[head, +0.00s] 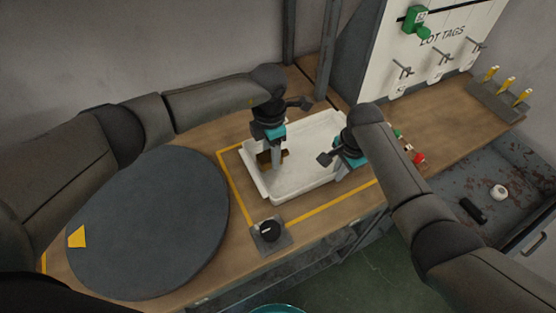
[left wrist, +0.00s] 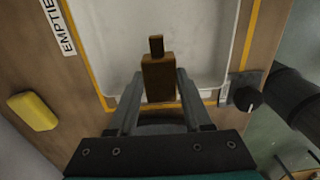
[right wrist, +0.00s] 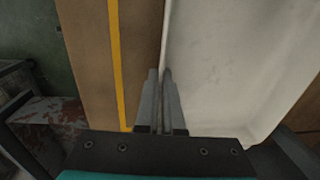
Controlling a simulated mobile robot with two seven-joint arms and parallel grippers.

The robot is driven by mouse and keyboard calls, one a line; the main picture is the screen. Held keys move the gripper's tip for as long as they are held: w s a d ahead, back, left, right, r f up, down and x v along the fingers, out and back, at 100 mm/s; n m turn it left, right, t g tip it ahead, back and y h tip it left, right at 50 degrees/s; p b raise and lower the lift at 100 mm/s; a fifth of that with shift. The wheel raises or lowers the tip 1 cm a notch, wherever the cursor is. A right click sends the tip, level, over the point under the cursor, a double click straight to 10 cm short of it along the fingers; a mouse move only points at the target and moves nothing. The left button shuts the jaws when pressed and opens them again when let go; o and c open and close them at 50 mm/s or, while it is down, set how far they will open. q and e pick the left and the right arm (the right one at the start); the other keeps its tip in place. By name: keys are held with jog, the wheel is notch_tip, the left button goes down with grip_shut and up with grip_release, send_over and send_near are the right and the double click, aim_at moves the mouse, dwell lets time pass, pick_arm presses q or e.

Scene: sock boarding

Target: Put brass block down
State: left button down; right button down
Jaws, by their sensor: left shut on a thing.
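The brass block (left wrist: 158,80), brown with a narrower knob on its end, sits between the fingers of my left gripper (left wrist: 160,85) in the left wrist view. In the head view the block (head: 263,158) shows low over the left end of the white tray (head: 312,178), partly hidden by the left gripper (head: 276,160). I cannot tell whether it touches the tray floor. My right gripper (right wrist: 159,75) is at the tray's right front edge, with its fingers close together and the tray's rim (right wrist: 166,30) running between them.
A large dark round disc (head: 150,220) with a yellow mark lies left of the tray. A black knob on a grey plate (head: 269,231) is in front. A grey sink-like bin (head: 520,190) and a lot-tags board (head: 440,40) stand to the right. Yellow lines border the tray.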

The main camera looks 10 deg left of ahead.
pick_arm(q)
jog(key=shift+f, duration=2.15)
jog(key=shift+f, duration=0.1)
jog(key=shift+c, duration=1.7)
grip_release()
notch_tip(320, 180, up, 12)
jog(key=shift+r, duration=0.15)
